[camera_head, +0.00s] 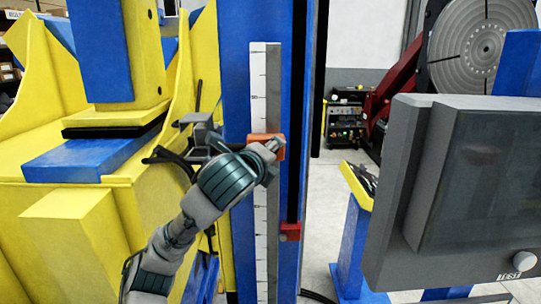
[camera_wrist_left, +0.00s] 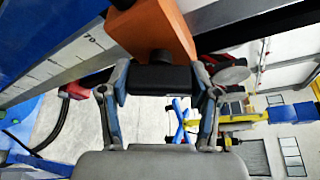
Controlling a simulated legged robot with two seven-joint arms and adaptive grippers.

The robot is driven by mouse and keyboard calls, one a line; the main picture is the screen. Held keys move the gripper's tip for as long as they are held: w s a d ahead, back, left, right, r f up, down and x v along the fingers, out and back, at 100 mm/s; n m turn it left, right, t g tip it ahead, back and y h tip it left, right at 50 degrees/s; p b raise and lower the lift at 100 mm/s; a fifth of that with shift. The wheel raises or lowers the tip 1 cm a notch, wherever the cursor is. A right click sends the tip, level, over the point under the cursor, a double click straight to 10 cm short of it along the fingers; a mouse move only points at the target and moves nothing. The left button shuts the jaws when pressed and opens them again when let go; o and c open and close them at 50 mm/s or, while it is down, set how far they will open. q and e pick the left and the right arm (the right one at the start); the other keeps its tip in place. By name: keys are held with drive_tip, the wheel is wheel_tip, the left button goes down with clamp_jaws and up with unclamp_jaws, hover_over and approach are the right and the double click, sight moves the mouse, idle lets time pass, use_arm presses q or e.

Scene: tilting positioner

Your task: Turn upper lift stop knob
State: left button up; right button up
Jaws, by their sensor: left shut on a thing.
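The upper lift stop is an orange block (camera_head: 266,138) on the scale rail of the blue column. It fills the upper middle of the left wrist view (camera_wrist_left: 155,32). Its black knob (camera_wrist_left: 160,79) sits below the block there, between my two fingers. My left gripper (camera_head: 272,147) reaches up to the orange stop from the lower left. In the left wrist view my left gripper (camera_wrist_left: 160,75) has a finger on each side of the knob and is shut on it. In the head view the gripper hides the knob. My right gripper is not in view.
A red lower stop (camera_head: 290,231) sits further down the blue column (camera_head: 236,75). Yellow machine structure (camera_head: 75,220) stands left of my arm. A grey monitor (camera_head: 455,195) fills the right side. Open floor (camera_head: 325,210) shows between column and monitor.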

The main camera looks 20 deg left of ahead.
use_arm(q)
drive_tip(key=shift+s+a+r, duration=0.1)
drive_tip(key=shift+r, duration=0.2)
drive_tip(key=o, duration=1.1)
drive_tip(key=shift+o, duration=0.3)
drive_tip(key=shift+w+f, duration=0.2)
drive_tip(key=v, duration=1.1)
drive_tip(key=shift+s, duration=0.4)
drive_tip(key=shift+a, duration=0.1)
